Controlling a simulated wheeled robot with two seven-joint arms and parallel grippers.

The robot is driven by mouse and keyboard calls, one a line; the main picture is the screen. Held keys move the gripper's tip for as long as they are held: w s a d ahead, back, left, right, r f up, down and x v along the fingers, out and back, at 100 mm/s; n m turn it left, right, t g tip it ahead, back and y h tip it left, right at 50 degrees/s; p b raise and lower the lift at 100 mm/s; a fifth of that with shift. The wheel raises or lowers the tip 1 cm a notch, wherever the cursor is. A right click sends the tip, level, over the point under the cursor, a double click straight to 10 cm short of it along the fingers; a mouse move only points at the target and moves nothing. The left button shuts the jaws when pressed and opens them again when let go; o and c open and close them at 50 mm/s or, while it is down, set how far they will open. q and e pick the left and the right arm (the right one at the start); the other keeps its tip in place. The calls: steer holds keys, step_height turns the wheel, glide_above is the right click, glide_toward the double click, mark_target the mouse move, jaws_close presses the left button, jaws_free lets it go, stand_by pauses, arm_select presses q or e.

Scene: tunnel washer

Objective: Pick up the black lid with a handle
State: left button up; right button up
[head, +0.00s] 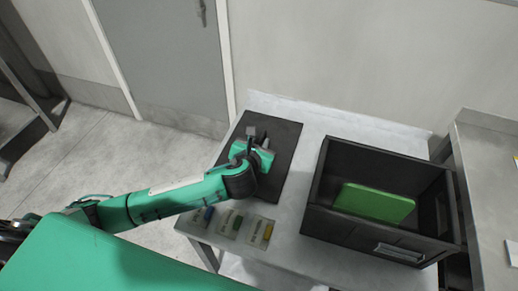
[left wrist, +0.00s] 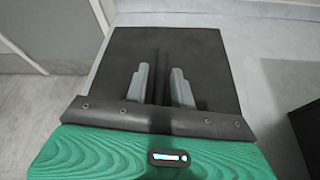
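The black lid (head: 287,143) lies flat on the light table, left of the dark crate. In the left wrist view the lid (left wrist: 205,65) fills the middle, with a narrow dark ridge, apparently its handle (left wrist: 161,60), running away from me along its centre. My left gripper (head: 260,140) is over the lid. In the left wrist view its two grey fingers (left wrist: 160,84) stand apart, one on each side of the ridge, with a gap visible on both sides. The gripper's height above the lid is hard to tell. My right gripper is not in view.
A dark open crate (head: 330,222) with a green slab (head: 374,203) inside stands on the table (head: 300,122) to the right. Several small labelled cards with coloured items (head: 232,224) lie at the table's front left. A wall rises behind.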

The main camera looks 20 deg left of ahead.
arm_select(q)
jaws_close()
steer(key=shift+r, duration=0.15)
